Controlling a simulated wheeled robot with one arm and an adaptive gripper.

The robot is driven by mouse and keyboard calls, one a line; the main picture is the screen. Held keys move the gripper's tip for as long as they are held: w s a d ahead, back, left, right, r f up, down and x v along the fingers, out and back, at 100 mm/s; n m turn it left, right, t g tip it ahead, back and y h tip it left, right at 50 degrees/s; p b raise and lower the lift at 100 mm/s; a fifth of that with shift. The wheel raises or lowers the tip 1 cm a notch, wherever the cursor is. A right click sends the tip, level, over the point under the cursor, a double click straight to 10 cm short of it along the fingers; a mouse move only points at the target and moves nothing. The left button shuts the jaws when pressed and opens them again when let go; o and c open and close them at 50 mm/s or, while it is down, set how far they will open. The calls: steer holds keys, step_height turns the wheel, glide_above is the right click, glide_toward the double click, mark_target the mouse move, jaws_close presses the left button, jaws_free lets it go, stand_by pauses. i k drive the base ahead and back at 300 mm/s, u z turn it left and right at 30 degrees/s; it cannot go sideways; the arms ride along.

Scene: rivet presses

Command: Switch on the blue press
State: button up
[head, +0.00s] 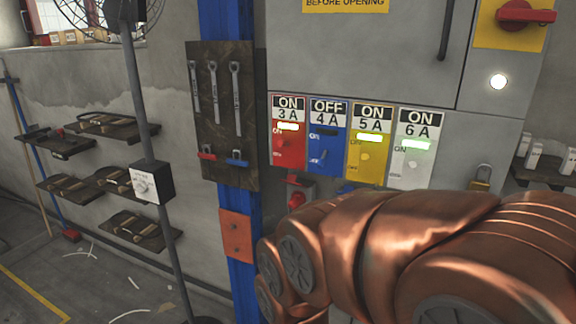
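A grey cabinet carries a row of coloured switch plates. The blue switch plate (326,143) is labelled OFF 4A, and its small window is dark. Its small lever (321,157) shows on the lower part. The red plate (288,135), yellow plate (369,142) and white plate (414,150) are labelled ON 3A, 5A and 6A, with lit windows. My arm crosses the lower right, below the plates. My gripper is not in view. No press can be made out.
A red rotary handle (525,14) and a white lamp (498,82) sit at upper right. A padlock (481,178) hangs below. A dark tool board (222,115) and blue post (243,275) stand left of the cabinet. A fan stand (140,110) stands further left.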

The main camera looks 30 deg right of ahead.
mark_target(322, 161)
steer(key=z, duration=1.3)
steer(key=k, duration=0.8)
steer(key=u, duration=1.3)
steer(key=i, duration=0.5)
